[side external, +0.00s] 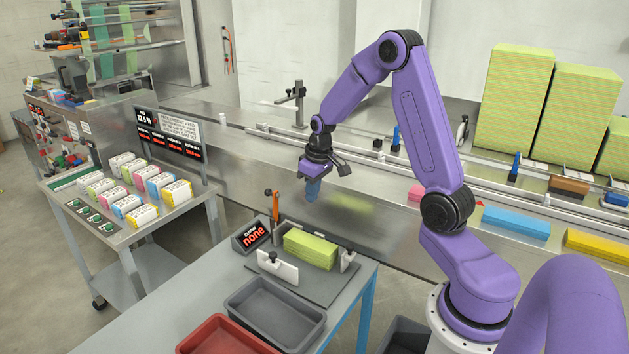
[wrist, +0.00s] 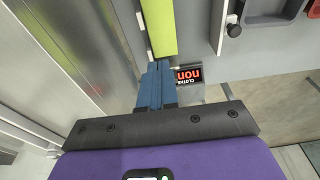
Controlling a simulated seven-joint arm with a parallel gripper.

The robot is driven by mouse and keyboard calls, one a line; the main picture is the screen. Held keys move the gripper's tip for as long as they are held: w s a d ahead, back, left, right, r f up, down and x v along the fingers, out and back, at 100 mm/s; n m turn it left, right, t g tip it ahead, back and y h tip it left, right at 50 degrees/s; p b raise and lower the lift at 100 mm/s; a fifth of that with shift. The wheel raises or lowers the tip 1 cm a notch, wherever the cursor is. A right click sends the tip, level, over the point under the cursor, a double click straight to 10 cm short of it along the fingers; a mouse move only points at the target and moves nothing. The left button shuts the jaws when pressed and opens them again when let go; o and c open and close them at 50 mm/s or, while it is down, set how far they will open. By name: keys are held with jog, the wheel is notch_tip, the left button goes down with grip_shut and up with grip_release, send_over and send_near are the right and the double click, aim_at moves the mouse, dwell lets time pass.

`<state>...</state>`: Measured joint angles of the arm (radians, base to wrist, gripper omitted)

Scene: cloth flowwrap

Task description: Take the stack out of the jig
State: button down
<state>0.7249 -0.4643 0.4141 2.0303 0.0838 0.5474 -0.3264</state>
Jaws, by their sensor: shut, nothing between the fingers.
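The stack (side external: 311,249) is a block of yellow-green folded cloths. It sits in the jig (side external: 278,266), which has a white plate with a black knob at the front, another knobbed stop at the right and an orange-handled clamp (side external: 275,207) at the back left. My gripper (side external: 313,190) has blue fingers, shut and empty, pointing down above and behind the jig, apart from the stack. In the wrist view the shut fingers (wrist: 156,88) show with part of the yellow-green stack (wrist: 159,28) beyond their tips.
A small display reading "none" (side external: 252,237) stands left of the stack. A grey tray (side external: 275,312) and a red tray (side external: 225,338) lie in front. A metal conveyor (side external: 245,165) runs behind. Wrapped packs (side external: 127,208) lie on a side table at left.

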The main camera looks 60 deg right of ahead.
aim_at(323, 246)
jog(key=shift+s+r, duration=0.2)
jog(key=shift+r, duration=0.75)
jog(key=shift+s+r, duration=0.15)
jog(key=shift+r, duration=0.8)
jog(key=c, duration=1.2)
grip_release()
jog(key=shift+s+f, duration=0.1)
jog(key=shift+f, duration=0.15)
jog(key=o, duration=1)
jog(key=f, duration=0.1)
jog(key=s+f+g, duration=0.1)
jog(key=shift+s+a+f, duration=0.1)
jog(key=shift+s+f, duration=0.1)
jog(key=shift+f, duration=0.15)
jog(key=shift+s+a+f+g, duration=0.1)
jog(key=shift+s+f+g, duration=0.1)
jog(key=shift+s+f, duration=0.35)
jog(key=shift+s+f+g, duration=0.2)
jog(key=shift+s+f, duration=0.05)
jog(key=shift+f, duration=0.45)
notch_tip(323, 246, down, 17)
jog(key=shift+f, duration=0.15)
